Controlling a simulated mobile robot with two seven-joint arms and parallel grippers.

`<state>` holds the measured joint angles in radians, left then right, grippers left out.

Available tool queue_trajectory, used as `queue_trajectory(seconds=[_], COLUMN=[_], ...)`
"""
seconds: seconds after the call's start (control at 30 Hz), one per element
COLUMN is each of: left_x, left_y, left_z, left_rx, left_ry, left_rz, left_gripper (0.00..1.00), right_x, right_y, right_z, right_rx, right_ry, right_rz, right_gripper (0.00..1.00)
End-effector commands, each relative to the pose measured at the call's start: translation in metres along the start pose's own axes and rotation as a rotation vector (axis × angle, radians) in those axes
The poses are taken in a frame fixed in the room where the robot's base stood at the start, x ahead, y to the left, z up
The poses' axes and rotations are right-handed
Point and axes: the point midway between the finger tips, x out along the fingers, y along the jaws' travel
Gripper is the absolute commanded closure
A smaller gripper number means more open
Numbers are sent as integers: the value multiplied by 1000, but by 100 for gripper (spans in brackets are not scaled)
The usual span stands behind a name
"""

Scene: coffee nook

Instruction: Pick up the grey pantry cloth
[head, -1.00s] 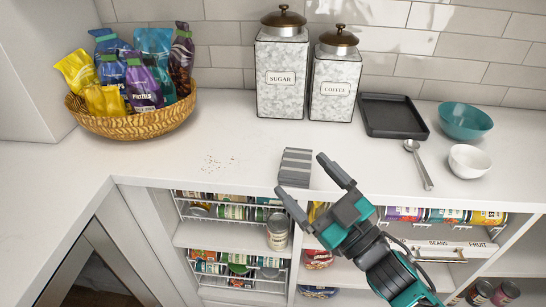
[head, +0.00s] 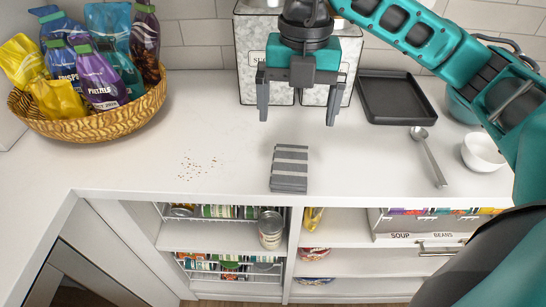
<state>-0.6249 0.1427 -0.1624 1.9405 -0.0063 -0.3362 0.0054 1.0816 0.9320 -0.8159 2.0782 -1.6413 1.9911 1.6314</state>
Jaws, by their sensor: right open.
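The grey pantry cloth (head: 289,169) lies folded on the white counter near its front edge, with lighter stripes across it. My right gripper (head: 297,118) hangs above the counter, pointing down, behind and above the cloth in the head view. Its two fingers are spread wide apart with nothing between them. The gripper does not touch the cloth. My left gripper is not in view.
Crumbs (head: 198,167) lie left of the cloth. A wicker basket of snack bags (head: 92,124) stands at the left. Canisters (head: 257,82) are partly hidden behind my gripper. A black tray (head: 395,110), a spoon (head: 432,162) and a white bowl (head: 482,152) are at the right.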

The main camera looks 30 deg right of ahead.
Motion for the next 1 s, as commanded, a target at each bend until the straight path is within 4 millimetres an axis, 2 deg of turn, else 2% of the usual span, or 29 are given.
queue_trajectory(seconds=[0.13,0.4,0.67,1.0], left_x=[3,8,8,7], left_y=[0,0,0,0], left_z=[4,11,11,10], left_rx=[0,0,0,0], left_ry=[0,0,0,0], left_rz=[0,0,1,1], left_gripper=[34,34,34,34], right_x=[10,57,77,122], right_y=[-6,-6,-4,1], right_z=[5,5,5,6], right_rx=[25,22,21,21], right_ry=[-24,-21,-21,-22], right_rz=[-23,-21,-18,-18], right_gripper=[0,0,0,0])
